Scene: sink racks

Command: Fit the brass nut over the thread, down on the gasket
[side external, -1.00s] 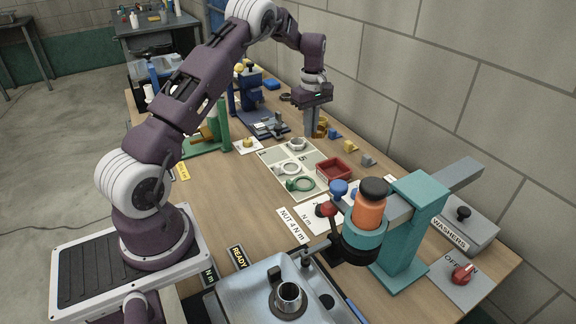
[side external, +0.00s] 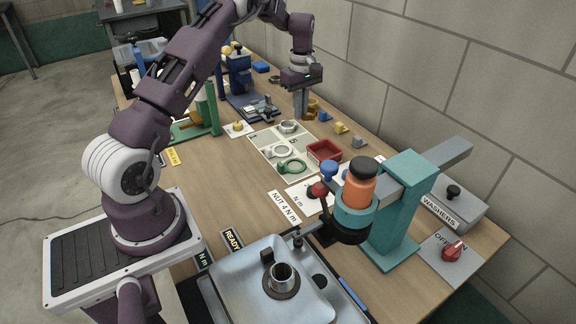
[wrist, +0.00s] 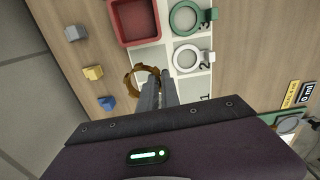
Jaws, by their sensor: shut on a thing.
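The brass nut (wrist: 130,77) is a toothed ring in the wrist view, and it also shows as a small gold shape in the side view (side external: 312,104). My gripper (wrist: 155,92) is shut on the ring's near side, at the far part of the bench (side external: 301,117). The fingers point down and hide part of the nut. I cannot tell whether the nut touches the bench. The upright metal tube (side external: 282,271) stands in the grey sink at the front, far from my gripper. A dark ring (side external: 281,290) surrounds its base; its thread is too small to make out.
A pale mat (side external: 268,152) carries a grey ring, a white ring (wrist: 187,57) and a green ring (wrist: 188,18). A red tray (side external: 325,150) is beside it. Small blocks lie near the wall. A teal stand (side external: 397,220) with an orange cylinder rises right of the sink (side external: 240,290).

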